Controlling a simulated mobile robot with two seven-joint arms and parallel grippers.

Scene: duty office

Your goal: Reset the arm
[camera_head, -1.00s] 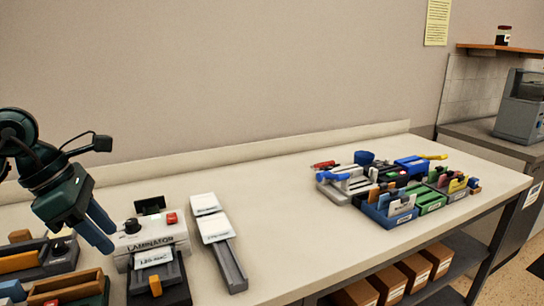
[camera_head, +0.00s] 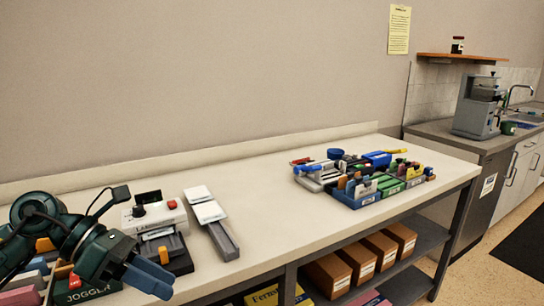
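My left arm comes in from the lower left in the head view. Its dark green gripper (camera_head: 150,277) has blue fingers that point to the lower right, in front of the laminator and near the table's front edge. The fingers overlap from this angle, so the gap between them is unclear. I see nothing held in them. My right gripper is not in view. The white laminator (camera_head: 155,216) with a red button stands on the table (camera_head: 285,222), just beyond the gripper. The gripper hides part of the items at the lower left.
A grey stand with white pads (camera_head: 222,240) lies right of the laminator. Blue and green organiser bins (camera_head: 355,200) with stationery fill the table's right end. Cardboard boxes (camera_head: 328,274) sit on the shelf below. The middle of the tabletop is clear. A coffee machine (camera_head: 474,117) stands on the far counter.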

